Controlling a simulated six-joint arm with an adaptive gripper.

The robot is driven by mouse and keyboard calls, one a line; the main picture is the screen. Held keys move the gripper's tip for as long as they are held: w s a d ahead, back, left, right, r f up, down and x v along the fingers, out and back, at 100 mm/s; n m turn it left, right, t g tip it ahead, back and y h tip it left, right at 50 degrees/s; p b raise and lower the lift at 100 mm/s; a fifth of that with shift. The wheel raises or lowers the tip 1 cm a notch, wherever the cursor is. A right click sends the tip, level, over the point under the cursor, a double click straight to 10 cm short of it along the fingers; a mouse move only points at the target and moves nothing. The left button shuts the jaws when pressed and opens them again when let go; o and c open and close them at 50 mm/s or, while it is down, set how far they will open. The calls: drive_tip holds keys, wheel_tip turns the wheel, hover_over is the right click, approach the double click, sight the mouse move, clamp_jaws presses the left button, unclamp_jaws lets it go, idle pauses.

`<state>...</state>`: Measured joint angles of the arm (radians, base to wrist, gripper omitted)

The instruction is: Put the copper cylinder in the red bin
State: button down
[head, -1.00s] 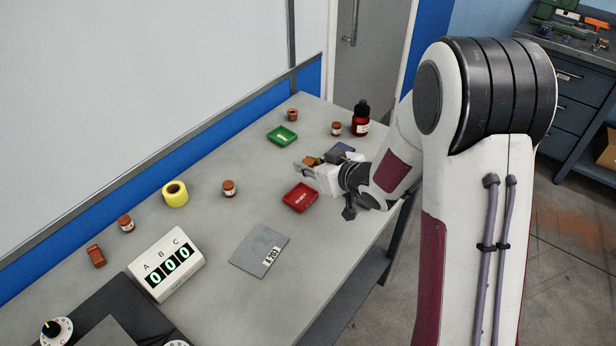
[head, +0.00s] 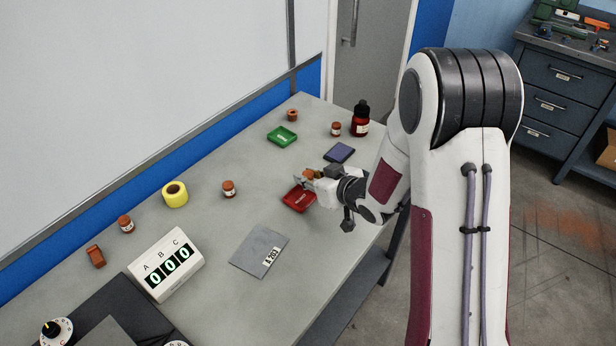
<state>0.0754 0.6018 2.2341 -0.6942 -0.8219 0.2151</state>
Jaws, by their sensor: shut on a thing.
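The red bin (head: 297,201) is a shallow red tray with a white label, near the middle of the bench. My gripper (head: 308,175) is just above the bin's far side, reaching in from the right. It is shut on a small copper-coloured piece, which I take as the copper cylinder (head: 312,173). The fingers and the gripper body hide part of the piece, so its full shape does not show. The piece appears above the bin's rim, not resting in it. The gripper covers the bin's right edge.
A green tray (head: 282,136) and a blue-purple tray (head: 340,152) lie farther back. A dark red bottle (head: 360,122), small brown jars (head: 229,188), a yellow roll (head: 175,194) and a counter box (head: 166,264) stand around. A grey plate (head: 259,250) lies in front. Bench left of the bin is clear.

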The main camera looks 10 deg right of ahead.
drive_tip(key=shift+f, duration=0.65)
drive_tip(key=c, duration=1.8)
unclamp_jaws()
drive_tip(key=shift+c, duration=0.2)
drive_tip(key=shift+r, duration=0.2)
drive_tip(key=shift+s+d+r, duration=0.1)
drive_tip(key=shift+r, duration=0.35)
drive_tip(key=v, duration=1.1)
drive_tip(key=shift+s, duration=0.3)
drive_tip(key=shift+d+r, duration=0.1)
drive_tip(key=shift+d+r, duration=0.1)
